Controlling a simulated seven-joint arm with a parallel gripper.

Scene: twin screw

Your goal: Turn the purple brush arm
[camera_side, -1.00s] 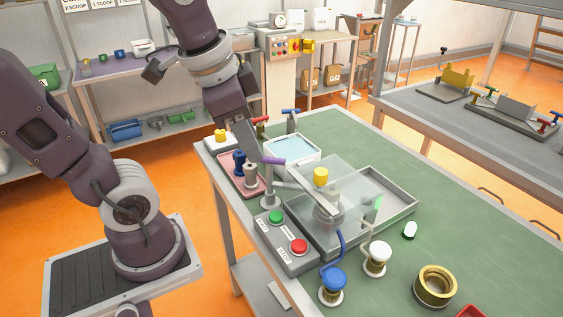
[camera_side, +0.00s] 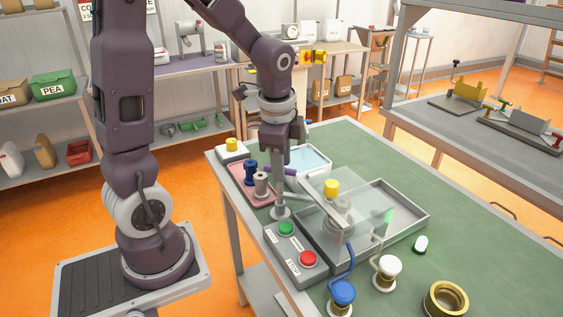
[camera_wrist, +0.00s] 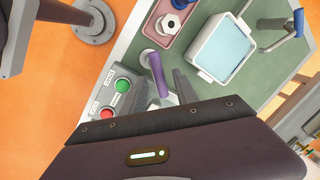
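The purple brush arm handle (camera_side: 284,171) shows below my gripper in the side view, beside the clear cover. In the wrist view the handle (camera_wrist: 157,74) runs from a round pale mount down towards the gripper body. My gripper (camera_side: 281,163) points down over it. In the wrist view the two dark fingers of my gripper (camera_wrist: 158,83) are apart, one on each side of the handle, with gaps visible. I cannot tell whether the fingertips reach the handle's height. The gripper partly hides the handle in the side view.
A control box with green (camera_side: 286,228) and red (camera_side: 307,258) buttons stands in front. A pink tray (camera_side: 240,183) with spools is at the left; a pale blue basin (camera_side: 316,159) is behind. The clear cover (camera_side: 362,205) and blue-knobbed crank (camera_side: 342,291) are close at right.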

